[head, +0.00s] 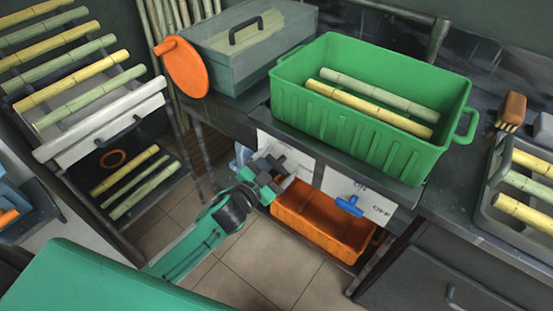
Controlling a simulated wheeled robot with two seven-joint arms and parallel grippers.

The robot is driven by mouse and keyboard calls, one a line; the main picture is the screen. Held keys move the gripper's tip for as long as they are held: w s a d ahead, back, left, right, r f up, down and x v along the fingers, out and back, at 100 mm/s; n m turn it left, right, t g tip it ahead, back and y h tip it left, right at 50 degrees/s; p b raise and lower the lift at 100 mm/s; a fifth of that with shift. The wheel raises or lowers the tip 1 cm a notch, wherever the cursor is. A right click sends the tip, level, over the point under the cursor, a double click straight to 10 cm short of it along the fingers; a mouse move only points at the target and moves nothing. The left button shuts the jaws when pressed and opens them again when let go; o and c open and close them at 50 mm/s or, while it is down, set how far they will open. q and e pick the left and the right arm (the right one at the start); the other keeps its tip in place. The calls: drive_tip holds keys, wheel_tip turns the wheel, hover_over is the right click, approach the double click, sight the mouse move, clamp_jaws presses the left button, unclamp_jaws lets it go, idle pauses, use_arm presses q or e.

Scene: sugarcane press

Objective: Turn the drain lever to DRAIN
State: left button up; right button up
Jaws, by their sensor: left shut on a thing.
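My left gripper (282,181) is at a white panel (303,162) on the front of the press counter, below the green crate. It is shut on what appears to be the drain lever, which the gripper's fingers and wrist hide almost fully. I cannot read the lever's position or the DRAIN label on that panel. A second white panel (340,186) to the right is marked ON and OFF and carries a blue lever (349,206), clear of my gripper. My right gripper is not in view.
A green crate (372,138) holding cane stands on the counter above. An orange bin (318,226) sits below the panels, close to my gripper. A grey press box (245,45) with an orange disc (182,66) is behind. A cane rack (100,125) stands left. Tiled floor (240,265) is open below.

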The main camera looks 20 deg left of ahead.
use_arm(q)
drive_tip(key=m+p, duration=0.1)
drive_tip(key=m, duration=0.2)
drive_tip(key=shift+m+p, duration=0.3)
drive_tip(key=shift+p, duration=0.05)
drive_tip(key=shift+m+p, duration=0.3)
drive_tip(key=shift+m, duration=0.7)
drive_tip(key=m, duration=0.3)
drive_tip(key=shift+d+p, duration=0.1)
drive_tip(key=shift+p, duration=0.3)
drive_tip(key=shift+f+m, duration=0.15)
drive_tip(key=shift+m, duration=1.85)
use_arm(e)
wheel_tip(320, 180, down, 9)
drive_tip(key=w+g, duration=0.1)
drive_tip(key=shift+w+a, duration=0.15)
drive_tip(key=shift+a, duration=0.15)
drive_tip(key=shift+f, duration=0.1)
use_arm(q)
drive_tip(key=shift+s, duration=0.1)
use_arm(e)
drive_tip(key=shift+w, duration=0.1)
use_arm(q)
drive_tip(key=o, duration=0.9)
drive_tip(key=shift+c, duration=0.2)
